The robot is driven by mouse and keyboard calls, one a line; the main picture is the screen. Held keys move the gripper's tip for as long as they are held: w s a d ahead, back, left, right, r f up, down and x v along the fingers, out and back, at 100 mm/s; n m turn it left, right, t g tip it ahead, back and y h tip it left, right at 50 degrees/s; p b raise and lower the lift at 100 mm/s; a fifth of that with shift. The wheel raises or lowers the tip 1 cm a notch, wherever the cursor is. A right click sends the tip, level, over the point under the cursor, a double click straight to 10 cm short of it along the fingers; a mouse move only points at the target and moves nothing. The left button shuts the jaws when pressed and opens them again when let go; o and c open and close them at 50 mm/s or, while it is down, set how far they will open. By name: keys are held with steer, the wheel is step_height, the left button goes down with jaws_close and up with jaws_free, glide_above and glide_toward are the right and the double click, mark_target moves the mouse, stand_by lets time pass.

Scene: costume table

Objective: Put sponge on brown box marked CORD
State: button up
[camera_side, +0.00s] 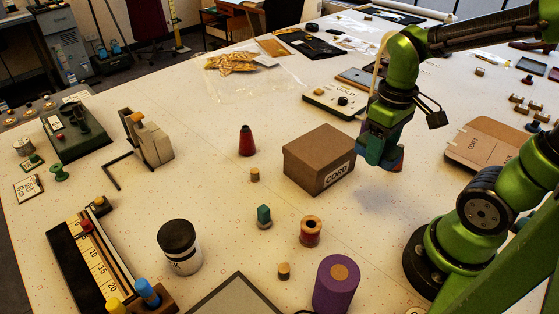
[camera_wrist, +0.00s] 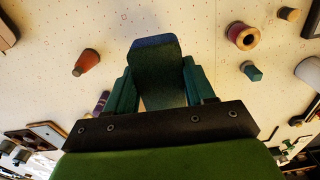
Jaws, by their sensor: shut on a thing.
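The brown box (camera_side: 312,163) marked CORD stands closed on the table near the middle of the side view, with a flat top and nothing on it. My gripper (camera_side: 379,160) is just right of the box in that view, pointing down, with a shadow on the table below it. In the wrist view my gripper (camera_wrist: 158,88) is shut on a dark blue-green block (camera_wrist: 158,65), apparently the sponge, held between both fingers. In the side view the fingers and wrist mostly hide the held block. I cannot make out the box in the wrist view.
A red cone (camera_side: 247,141), a wooden spool (camera_side: 311,232), a teal block (camera_side: 264,217) and a purple cylinder (camera_side: 336,284) stand left of and in front of the box. An open cardboard piece (camera_side: 487,143) lies to the right. A board (camera_side: 337,101) lies behind.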

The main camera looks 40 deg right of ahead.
steer(key=shift+s+a+f, duration=0.1)
steer(key=shift+s+f, duration=0.35)
steer(key=shift+w+n, duration=0.3)
glide_above(324, 146)
steer(key=shift+s+f, duration=0.35)
steer(key=shift+f, duration=0.4)
steer(key=shift+w+f, duration=0.2)
steer(key=shift+f, duration=0.7)
steer(key=shift+w+f, duration=0.2)
steer(key=shift+f, duration=0.65)
steer(key=shift+f, duration=0.1)
steer(key=o, duration=1)
steer(key=shift+f, duration=0.1)
